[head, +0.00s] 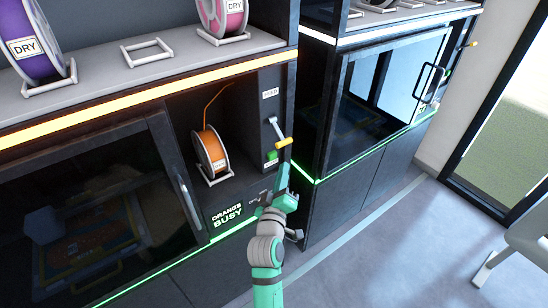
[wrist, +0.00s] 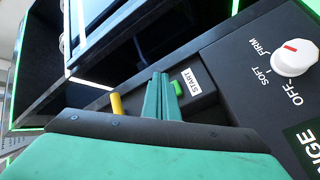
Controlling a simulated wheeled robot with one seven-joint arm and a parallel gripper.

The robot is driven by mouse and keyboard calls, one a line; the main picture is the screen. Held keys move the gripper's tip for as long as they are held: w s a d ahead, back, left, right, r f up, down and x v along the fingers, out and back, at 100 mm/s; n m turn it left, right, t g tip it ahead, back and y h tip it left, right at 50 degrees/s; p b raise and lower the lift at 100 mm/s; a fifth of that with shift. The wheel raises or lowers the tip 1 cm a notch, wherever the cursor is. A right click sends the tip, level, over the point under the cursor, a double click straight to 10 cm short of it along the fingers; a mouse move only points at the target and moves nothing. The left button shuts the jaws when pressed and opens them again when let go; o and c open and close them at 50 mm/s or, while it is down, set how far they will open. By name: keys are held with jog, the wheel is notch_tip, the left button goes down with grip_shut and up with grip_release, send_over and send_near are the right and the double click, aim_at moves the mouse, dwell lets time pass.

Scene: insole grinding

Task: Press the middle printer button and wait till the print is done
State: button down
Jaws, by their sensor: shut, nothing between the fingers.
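The printer (head: 222,185) at the centre of the head view has a lit display (head: 228,216) reading "ORANGE BUSY". Its green start button (head: 271,155) sits on the right panel, below a yellow-handled lever (head: 282,143). In the wrist view the button (wrist: 174,85) shows beside a START label (wrist: 191,80). My gripper (head: 283,168) is shut and empty, just below and right of the button in the head view. In the wrist view my fingertips (wrist: 160,76) are close beside the button; I cannot tell whether they touch it.
An orange spool (head: 210,152) sits in the open bay left of the panel. A dial (wrist: 295,52) marked OFF, SOFT and FIRM shows in the wrist view. Another printer (head: 375,95) stands to the right. Open floor (head: 400,240) lies at the lower right.

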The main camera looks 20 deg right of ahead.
jog(key=shift+s+d, duration=0.25)
jog(key=shift+s, duration=0.4)
jog(key=shift+s+d, duration=0.2)
jog(key=shift+s, duration=0.4)
jog(key=s+a+f+y, duration=0.3)
jog(key=s+a+f, duration=0.35)
jog(key=s, duration=0.25)
jog(key=s+a+f+y, duration=0.2)
jog(key=s+a+f, duration=0.4)
jog(key=s+f, duration=0.3)
jog(key=s+a+r+m+y, duration=0.1)
jog(key=s+a+m, duration=0.1)
jog(key=s, duration=1)
jog(key=s+a+r+m+g+y, duration=0.1)
jog(key=s+a, duration=0.3)
jog(key=s, duration=0.8)
jog(key=shift+s+a+m+y, duration=0.25)
jog(key=shift+s+m+y, duration=0.1)
jog(key=shift+m+y, duration=0.35)
jog(key=shift+s, duration=0.1)
